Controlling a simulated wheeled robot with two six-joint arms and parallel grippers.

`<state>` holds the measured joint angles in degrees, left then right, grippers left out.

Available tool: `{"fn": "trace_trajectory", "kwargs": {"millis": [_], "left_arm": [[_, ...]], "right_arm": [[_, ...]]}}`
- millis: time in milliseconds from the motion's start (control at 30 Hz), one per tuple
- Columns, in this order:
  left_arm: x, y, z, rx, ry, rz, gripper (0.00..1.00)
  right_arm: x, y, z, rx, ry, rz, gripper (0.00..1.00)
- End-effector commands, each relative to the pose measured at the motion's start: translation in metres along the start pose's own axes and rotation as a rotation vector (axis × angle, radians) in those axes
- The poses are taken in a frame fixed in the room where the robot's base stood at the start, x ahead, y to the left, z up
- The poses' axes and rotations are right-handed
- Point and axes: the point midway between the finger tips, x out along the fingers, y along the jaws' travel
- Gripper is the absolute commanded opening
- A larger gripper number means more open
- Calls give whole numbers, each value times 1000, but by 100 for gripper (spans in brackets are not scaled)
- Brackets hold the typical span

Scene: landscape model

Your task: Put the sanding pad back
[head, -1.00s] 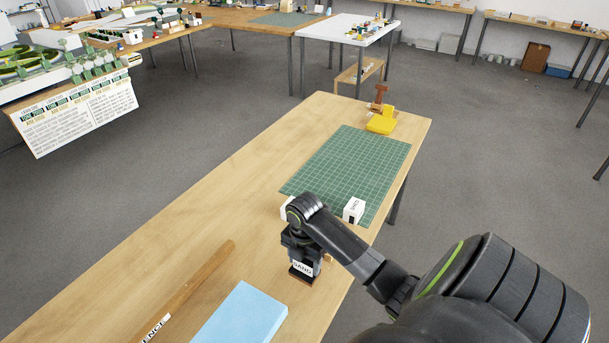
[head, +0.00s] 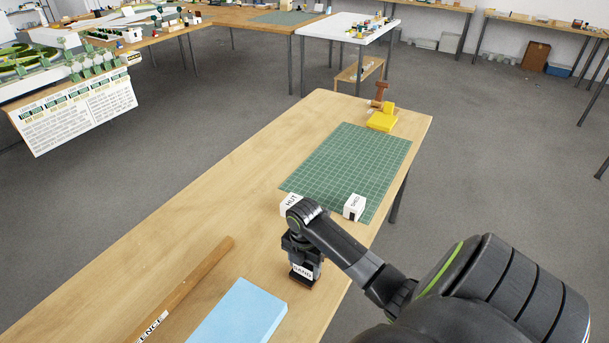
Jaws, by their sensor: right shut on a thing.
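The sanding pad (head: 302,272) is a small block with a white label reading SAND and a brown lower part. My right gripper (head: 302,262) points down and is shut on it, near the right edge of the wooden table (head: 200,220). I cannot tell whether the pad touches the tabletop. The fingertips are partly hidden by the wrist and the pad. My left gripper is not in view.
A light blue block (head: 238,312) and a wooden strip (head: 185,288) lie at the near left. White blocks marked HUT (head: 290,203) and SHED (head: 354,207) stand at the near end of the green cutting mat (head: 350,165). A yellow object (head: 381,122) sits beyond it.

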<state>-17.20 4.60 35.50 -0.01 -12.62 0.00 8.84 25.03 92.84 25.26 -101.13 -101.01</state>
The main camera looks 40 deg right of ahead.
Motion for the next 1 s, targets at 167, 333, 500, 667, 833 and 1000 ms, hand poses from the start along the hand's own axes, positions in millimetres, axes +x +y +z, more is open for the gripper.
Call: {"fn": "trace_trajectory", "kwargs": {"millis": [167,333,500,667,833,1000], "left_arm": [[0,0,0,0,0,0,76],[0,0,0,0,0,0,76],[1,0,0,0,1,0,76],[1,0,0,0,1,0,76],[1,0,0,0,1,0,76],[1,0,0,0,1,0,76]], "right_arm": [[0,0,0,0,0,1,36],[1,0,0,0,0,0,36],[3,0,0,0,0,0,36],[5,0,0,0,0,1,58],[4,0,0,0,0,1,81],[4,0,0,0,0,0,82]]}}
